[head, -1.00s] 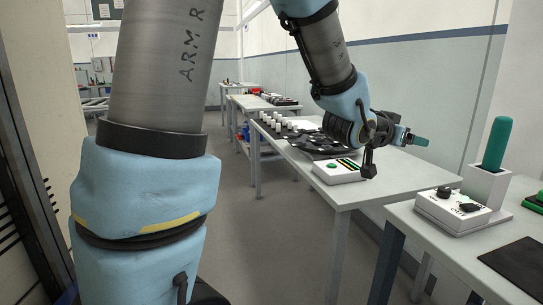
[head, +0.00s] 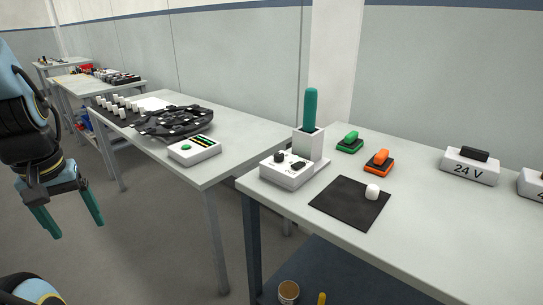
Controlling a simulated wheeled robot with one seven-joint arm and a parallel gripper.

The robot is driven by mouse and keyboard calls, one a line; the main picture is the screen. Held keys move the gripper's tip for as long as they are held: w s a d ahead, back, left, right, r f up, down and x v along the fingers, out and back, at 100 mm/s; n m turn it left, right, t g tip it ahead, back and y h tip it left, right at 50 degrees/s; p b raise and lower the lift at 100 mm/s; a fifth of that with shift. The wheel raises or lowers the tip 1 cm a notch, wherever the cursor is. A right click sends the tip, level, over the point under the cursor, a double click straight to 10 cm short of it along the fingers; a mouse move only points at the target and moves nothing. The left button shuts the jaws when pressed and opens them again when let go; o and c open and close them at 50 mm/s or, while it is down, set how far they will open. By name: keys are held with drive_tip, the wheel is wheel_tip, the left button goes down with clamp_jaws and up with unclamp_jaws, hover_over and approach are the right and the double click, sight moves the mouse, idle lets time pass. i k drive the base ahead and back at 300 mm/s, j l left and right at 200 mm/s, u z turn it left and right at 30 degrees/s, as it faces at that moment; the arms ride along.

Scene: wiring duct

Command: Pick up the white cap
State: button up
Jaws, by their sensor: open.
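The white cap (head: 372,192) is a small rounded piece on the right-hand table in the head view. It sits on a black square mat (head: 347,204), near the mat's right side. My gripper (head: 71,222) is at the far left of the head view, fingers pointing down. Its two green fingers are spread apart with nothing between them. It is well to the left of the cap, with the other table and the floor gap between.
A white box with black knobs (head: 287,172) and a green-handled holder (head: 309,142) stand left of the mat. Green (head: 350,143) and orange (head: 379,162) pieces sit behind it, and a 24 V block (head: 470,168) to the right. The table's front is clear.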

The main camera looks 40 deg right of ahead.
sight(372, 192)
drive_tip(key=u, duration=2.7)
drive_tip(key=j+z, duration=0.1)
drive_tip(key=z, duration=0.7)
drive_tip(key=k+z, duration=0.1)
drive_tip(key=z, duration=0.3)
drive_tip(key=k+j+z, duration=0.25)
drive_tip(key=k+z, duration=0.2)
drive_tip(key=k+j+z, duration=0.1)
drive_tip(key=k+z, duration=0.3)
drive_tip(key=k, duration=0.5)
drive_tip(key=z, duration=0.05)
